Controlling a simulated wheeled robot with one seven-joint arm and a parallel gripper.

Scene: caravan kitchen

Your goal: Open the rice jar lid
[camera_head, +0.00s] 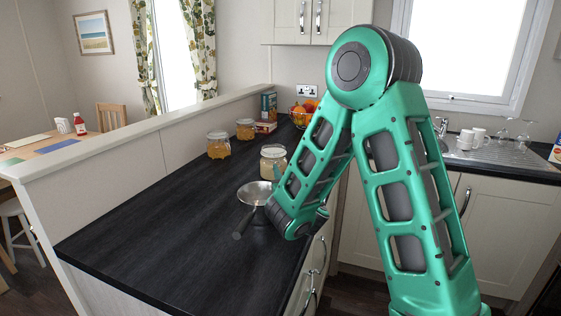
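A glass jar with pale contents (273,164), which looks like the rice jar, stands upright on the dark worktop (165,235). It is just left of my green arm and behind a metal pan. Its lid appears to be on, but the clasp is too small to make out. My arm bends down over the right side of the worktop, with its lower end close to the pan. My gripper is hidden behind the arm links, so its fingers and any contact with the jar cannot be seen.
A pan (254,192) with its handle toward the front sits before the jar. Two jars with orange contents (218,149) (245,130) stand along the low wall. A fruit bowl (301,117) and boxes (268,108) are at the back. The front left worktop is clear.

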